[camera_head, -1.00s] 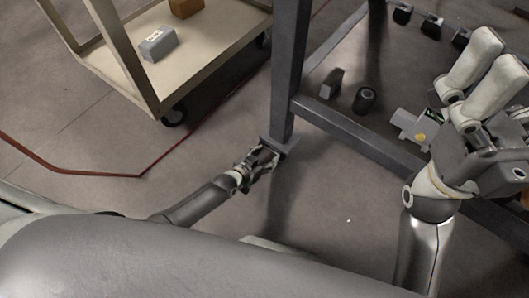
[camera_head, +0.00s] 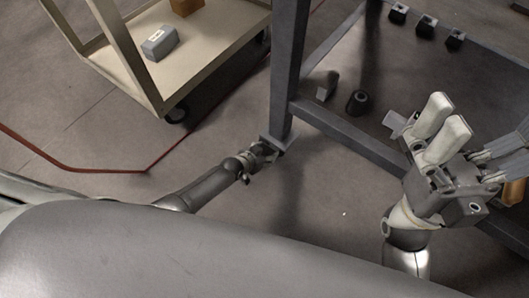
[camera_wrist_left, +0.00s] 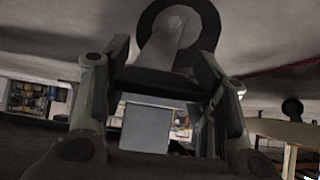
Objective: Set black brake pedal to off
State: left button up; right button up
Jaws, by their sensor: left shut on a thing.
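My left gripper (camera_head: 264,152) is low by the floor, at the foot of a dark grey frame leg. In the left wrist view, its two fingers (camera_wrist_left: 160,95) stand left and right and are shut on a dark flat piece (camera_wrist_left: 160,83), which appears to be the black brake pedal. A dark wheel with a grey hub bracket (camera_wrist_left: 180,30) sits just beyond it. The pedal is hidden in the head view, so its on or off angle cannot be told. My right gripper (camera_head: 465,148) is raised over the frame, empty, its pale fingers apart.
The dark grey frame (camera_head: 350,135) has a low shelf with several small dark objects and a black cylinder (camera_head: 358,102). A beige cart (camera_head: 200,65) at the upper left carries a grey box (camera_head: 160,43) and a brown box. The floor between them is clear.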

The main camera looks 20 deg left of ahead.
pick_arm(q)
jog(key=o, duration=1.5)
jog(key=shift+c, duration=0.2)
jog(key=v, duration=1.2)
